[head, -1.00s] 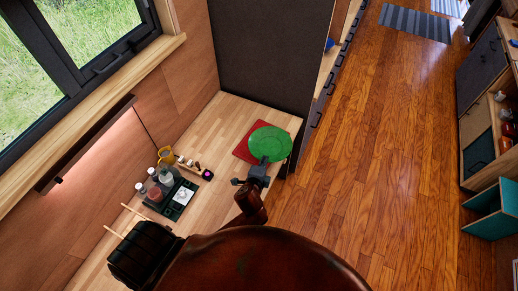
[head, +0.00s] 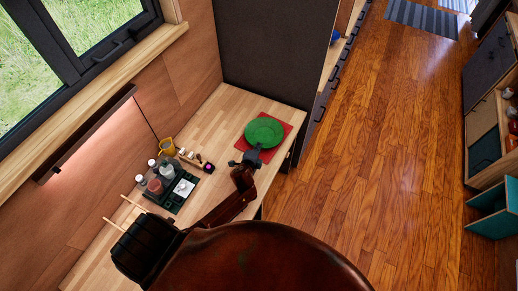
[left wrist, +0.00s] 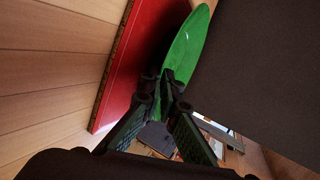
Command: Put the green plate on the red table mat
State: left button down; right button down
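The green plate (head: 265,131) is over the red table mat (head: 287,127) at the far end of the wooden counter. Red shows around much of the plate's rim. My left gripper (head: 252,156) is at the plate's near edge. In the left wrist view, the fingers (left wrist: 167,88) come together on the rim of the green plate (left wrist: 187,45), seen nearly edge-on. The red mat (left wrist: 128,68) lies beside it there with a dark shadow between. I cannot tell whether the plate's underside touches the mat. My right gripper is out of view.
A dark tray (head: 172,193) with several bottles, and a yellow cup (head: 168,146), stand on the counter left of my arm. A dark panel (head: 275,55) rises behind the mat. The counter (head: 213,125) between cup and mat is clear.

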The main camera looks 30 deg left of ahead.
pick_arm(q)
jog(key=shift+f, duration=0.1)
jog(key=c, duration=2.6)
grip_release()
jog(key=shift+f, duration=0.15)
jog(key=shift+c, duration=0.2)
jog(key=shift+o, duration=1.1)
jog(key=shift+s+d+r, duration=0.1)
jog(key=shift+s+r, duration=0.15)
jog(key=p+v, duration=0.1)
jog(key=v, duration=0.9)
jog(key=shift+s+p, duration=0.2)
jog(key=shift+p, duration=0.1)
jog(key=shift+s+d+r, duration=0.15)
jog(key=shift+s+r, duration=0.15)
jog(key=shift+s, duration=0.1)
